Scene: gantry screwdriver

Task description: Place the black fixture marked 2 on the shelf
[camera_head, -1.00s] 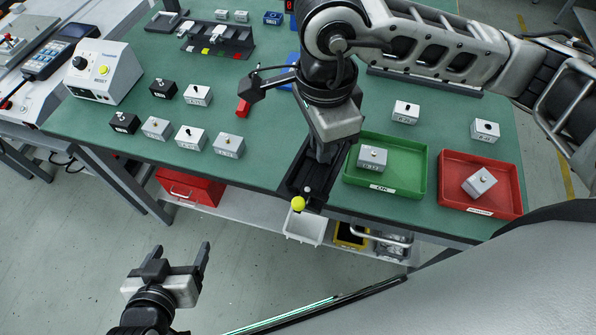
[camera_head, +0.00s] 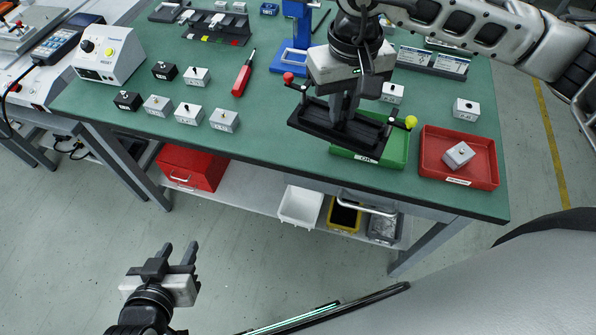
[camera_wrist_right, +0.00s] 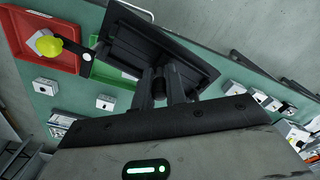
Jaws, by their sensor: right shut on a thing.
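A long black fixture (camera_head: 310,117) with a red knob at one end and a yellow knob at the other is held by my right gripper (camera_head: 343,112), above the table's front right part and partly over the green tray. The right wrist view shows the fixture (camera_wrist_right: 150,42) tilted between the fingers (camera_wrist_right: 168,92). I cannot read any number on it. The shelf (camera_head: 252,198) is the pale lower level under the table. My left gripper (camera_head: 180,257) is open and empty over the floor, in front of the table.
On the shelf stand a red toolbox (camera_head: 190,167), a white bin (camera_head: 300,206), a yellow bin (camera_head: 344,216) and a grey bin (camera_head: 384,228). The shelf is bare between toolbox and white bin. A green tray (camera_head: 398,156) and red tray (camera_head: 480,181) lie on the table.

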